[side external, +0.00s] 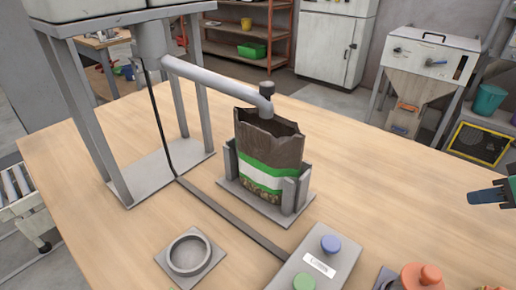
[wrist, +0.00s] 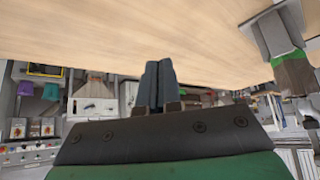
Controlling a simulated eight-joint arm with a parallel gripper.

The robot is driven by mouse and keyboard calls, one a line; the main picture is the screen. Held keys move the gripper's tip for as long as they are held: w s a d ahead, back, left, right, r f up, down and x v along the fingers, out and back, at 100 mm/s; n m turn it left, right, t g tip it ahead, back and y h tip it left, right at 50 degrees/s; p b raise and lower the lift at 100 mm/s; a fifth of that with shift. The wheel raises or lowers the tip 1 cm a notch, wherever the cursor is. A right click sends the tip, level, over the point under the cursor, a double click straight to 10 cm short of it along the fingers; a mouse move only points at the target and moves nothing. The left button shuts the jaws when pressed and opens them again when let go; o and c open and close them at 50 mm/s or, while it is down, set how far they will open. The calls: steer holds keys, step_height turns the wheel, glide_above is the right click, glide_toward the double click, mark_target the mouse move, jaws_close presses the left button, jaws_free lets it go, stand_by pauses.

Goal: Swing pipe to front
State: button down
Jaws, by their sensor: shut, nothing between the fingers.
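The grey pipe (side external: 215,80) runs from the hopper spout (side external: 150,45) across to the right. A dark knob (side external: 267,88) caps its outer end, and a short end piece points down at the mouth of the bag. The brown bag (side external: 272,146) with a green and white band stands upright and open in a grey holder (side external: 290,196). The bag also shows, upside down, at the right edge of the wrist view (wrist: 293,72). My gripper (side external: 473,197) is at the right edge of the side view, above the table and well apart from the pipe. Its fingers are together and empty in the wrist view (wrist: 159,64).
A ring-shaped stand (side external: 188,254) and a control box with a blue button (side external: 330,243) and a green button (side external: 304,281) lie at the table's front. An orange knob (side external: 420,277) is at the lower right. The table between bag and gripper is clear.

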steer(key=c, duration=1.2)
jaws_free()
steer(key=o, duration=0.7)
steer(key=shift+w+a+r+m+y, duration=0.35)
steer(key=shift+w+a+m, duration=0.15)
steer(key=shift+a, duration=0.15)
steer(key=shift+w+a+r+m+y, duration=0.25)
steer(key=shift+w+a+m+y, duration=0.15)
steer(key=shift+a, duration=0.2)
steer(key=shift+c, duration=0.2)
steer(key=m+g+y, duration=0.1)
steer(key=m+y, duration=1.5)
steer(key=m, duration=0.4)
glide_toward(216, 84)
steer(key=w+d, duration=0.2)
steer(key=shift+h, duration=0.25)
steer(key=shift+x, duration=2.65)
steer(key=shift+f, duration=0.1)
steer(key=shift+c, duration=0.3)
steer(key=shift+w+d, duration=0.1)
jaws_close()
